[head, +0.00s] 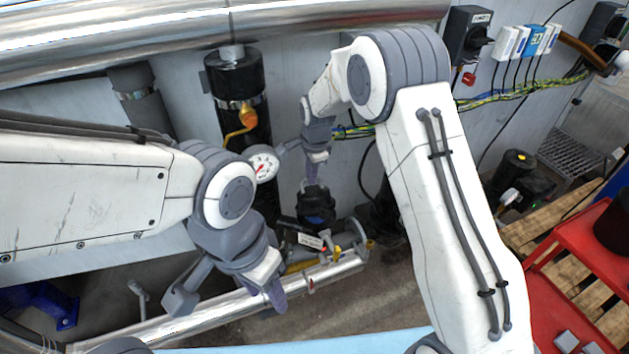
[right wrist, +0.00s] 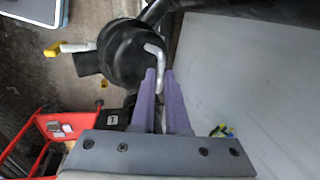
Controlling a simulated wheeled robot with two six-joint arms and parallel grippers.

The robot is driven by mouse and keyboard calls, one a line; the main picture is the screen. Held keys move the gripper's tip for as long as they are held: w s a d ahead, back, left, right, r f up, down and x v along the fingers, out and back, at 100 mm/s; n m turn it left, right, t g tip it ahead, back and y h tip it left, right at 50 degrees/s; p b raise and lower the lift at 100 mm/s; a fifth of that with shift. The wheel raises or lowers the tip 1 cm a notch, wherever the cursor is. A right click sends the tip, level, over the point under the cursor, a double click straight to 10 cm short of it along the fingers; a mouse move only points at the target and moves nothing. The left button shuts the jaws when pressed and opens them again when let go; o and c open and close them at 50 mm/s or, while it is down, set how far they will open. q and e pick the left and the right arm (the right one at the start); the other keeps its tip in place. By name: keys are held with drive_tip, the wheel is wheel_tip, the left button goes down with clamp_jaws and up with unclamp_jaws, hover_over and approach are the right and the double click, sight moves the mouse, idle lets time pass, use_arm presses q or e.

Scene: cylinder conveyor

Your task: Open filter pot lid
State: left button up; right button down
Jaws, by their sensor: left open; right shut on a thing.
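The filter pot (head: 316,206) looks like a small black round vessel below my right gripper in the head view; the gripper partly hides its top. In the right wrist view its round black lid (right wrist: 122,55) shows from close up, with a bent pale metal handle (right wrist: 154,58). My right gripper (head: 314,172) is above the pot, and its purple fingers (right wrist: 162,85) are shut on the end of that handle. Whether the lid is raised cannot be told. My left gripper (head: 228,300) is open and empty, lower left of the pot, over a silver pipe (head: 215,312).
A pressure gauge (head: 263,166) and a black cylinder (head: 236,82) with a yellow-handled valve stand left of my right gripper. A large silver pipe (head: 140,38) crosses the top. Cables (head: 515,92) run along the wall. A red cart (head: 560,268) stands at the right.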

drive_tip(key=shift+w+a+r, duration=0.1)
drive_tip(key=shift+w+a, duration=0.2)
drive_tip(key=shift+w, duration=0.55)
drive_tip(key=shift+w+a, duration=0.25)
drive_tip(key=shift+w, duration=0.55)
drive_tip(key=c, duration=0.9)
unclamp_jaws()
drive_tip(key=shift+r, duration=0.1)
drive_tip(key=r+b, duration=0.1)
drive_tip(key=r, duration=0.2)
drive_tip(key=s+r+b, duration=0.1)
drive_tip(key=r, duration=0.2)
drive_tip(key=s+r+b, duration=0.1)
drive_tip(key=r, duration=0.3)
drive_tip(key=shift+d, duration=0.3)
